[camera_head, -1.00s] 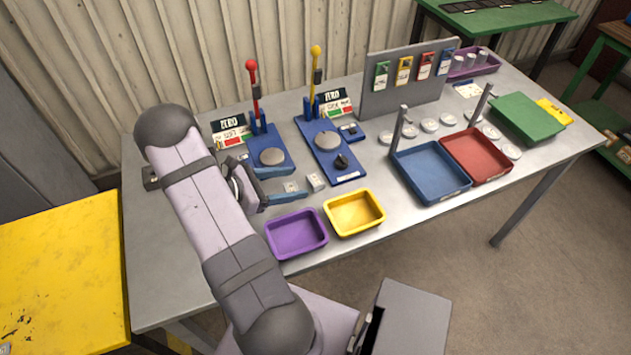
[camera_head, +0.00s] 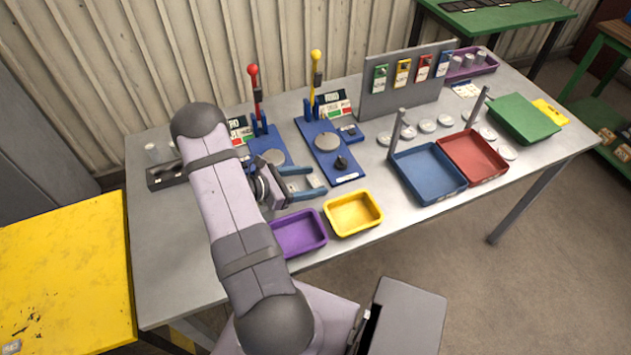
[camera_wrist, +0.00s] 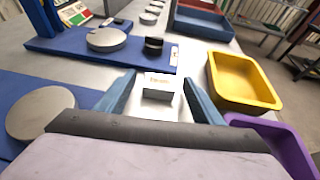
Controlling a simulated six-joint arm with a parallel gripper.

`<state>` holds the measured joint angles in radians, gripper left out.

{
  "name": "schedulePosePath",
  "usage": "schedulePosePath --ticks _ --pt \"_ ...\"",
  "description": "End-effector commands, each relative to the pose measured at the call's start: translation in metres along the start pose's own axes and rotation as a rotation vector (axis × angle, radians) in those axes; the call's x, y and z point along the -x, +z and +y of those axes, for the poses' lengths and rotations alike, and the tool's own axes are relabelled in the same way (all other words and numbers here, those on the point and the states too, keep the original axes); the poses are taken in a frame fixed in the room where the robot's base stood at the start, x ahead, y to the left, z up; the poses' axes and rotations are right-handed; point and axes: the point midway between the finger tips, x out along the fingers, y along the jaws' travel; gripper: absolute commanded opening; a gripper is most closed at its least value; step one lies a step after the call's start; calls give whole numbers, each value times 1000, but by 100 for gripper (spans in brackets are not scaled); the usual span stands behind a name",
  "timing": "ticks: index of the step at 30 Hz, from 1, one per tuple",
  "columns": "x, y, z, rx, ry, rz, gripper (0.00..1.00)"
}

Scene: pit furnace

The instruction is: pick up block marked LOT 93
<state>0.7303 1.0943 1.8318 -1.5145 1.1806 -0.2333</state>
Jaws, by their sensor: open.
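The lettering is too small to read surely. My gripper (camera_wrist: 160,100) is open, one finger on each side, with no clear contact on the block. In the head view my gripper (camera_head: 308,182) is low over the table, just in front of the blue fixture plates. There the block is small and partly hidden by the fingers.
A yellow tray (camera_head: 355,232) and a purple tray (camera_head: 304,249) stand close in front of my gripper. The blue plate with a yellow-knobbed lever (camera_head: 345,177) is just behind. Blue (camera_head: 440,198) and red (camera_head: 488,178) trays stand farther right. The table's left front is clear.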

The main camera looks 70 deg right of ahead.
Motion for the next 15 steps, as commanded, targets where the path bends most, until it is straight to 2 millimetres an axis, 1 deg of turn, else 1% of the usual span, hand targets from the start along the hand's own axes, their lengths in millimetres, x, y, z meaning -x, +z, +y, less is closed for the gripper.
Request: schedulePosePath --ticks 1,2,3,5,6,8,9,15 --pt "0 0 0 0 0 0 61" --pt "0 0 0 0 0 0 56" --pt "0 0 0 0 0 0 47" --pt "0 0 0 0 0 0 32" --pt "0 0 0 0 0 0 23" --pt "0 0 0 0 0 0 8" --pt "1 1 0 -1 1 -2 6" --pt "1 1 0 -1 1 -2 6"
